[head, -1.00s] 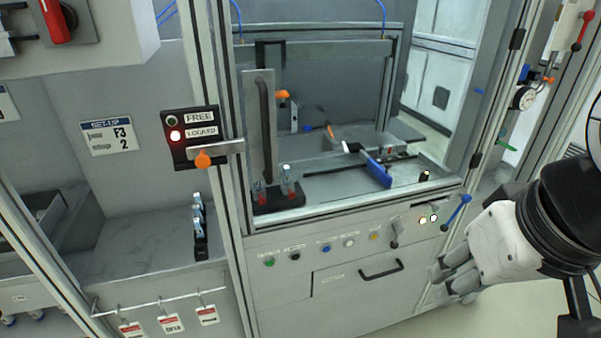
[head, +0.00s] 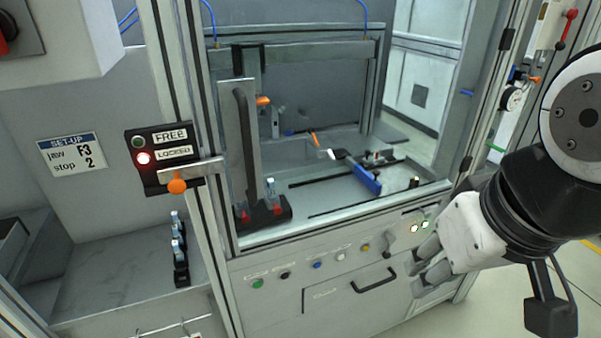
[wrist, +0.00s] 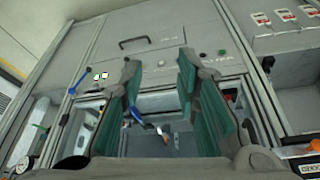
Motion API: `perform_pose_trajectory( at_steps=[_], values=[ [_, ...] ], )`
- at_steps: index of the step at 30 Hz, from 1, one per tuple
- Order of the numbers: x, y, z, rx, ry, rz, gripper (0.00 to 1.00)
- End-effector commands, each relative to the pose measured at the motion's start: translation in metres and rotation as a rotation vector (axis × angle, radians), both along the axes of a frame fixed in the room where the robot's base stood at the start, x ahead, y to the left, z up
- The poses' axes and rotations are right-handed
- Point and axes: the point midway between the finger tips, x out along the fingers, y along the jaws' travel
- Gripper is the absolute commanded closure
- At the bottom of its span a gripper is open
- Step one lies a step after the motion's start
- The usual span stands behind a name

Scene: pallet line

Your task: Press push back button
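A row of buttons runs along the grey front panel (head: 325,280) in the head view: green (head: 258,284), black (head: 285,275), blue (head: 317,265), white (head: 340,256) and yellow (head: 365,248). Their small labels are too blurred to read, so I cannot tell which one is push back. My gripper (head: 424,268) is at the right of the row, apart from the buttons in the picture. In the wrist view my gripper (wrist: 158,62) has its two fingers spread with nothing between them. The panel shows beyond the fingertips, with the green button (wrist: 221,52) right of them.
A drawer handle (head: 374,281) sticks out below the buttons. A FREE/LOCKED box (head: 160,157) shows a red light by LOCKED. Open floor lies at the lower right.

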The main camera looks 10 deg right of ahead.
Motion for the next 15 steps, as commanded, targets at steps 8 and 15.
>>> perform_pose_trajectory(
  at_steps=[8, 15],
  values=[
    [-0.0004, 0.0000, 0.0004, 0.000, -0.001, 0.000, 0.80],
    [-0.0003, 0.0000, 0.0003, 0.000, 0.000, 0.000, 1.00]
  ],
)
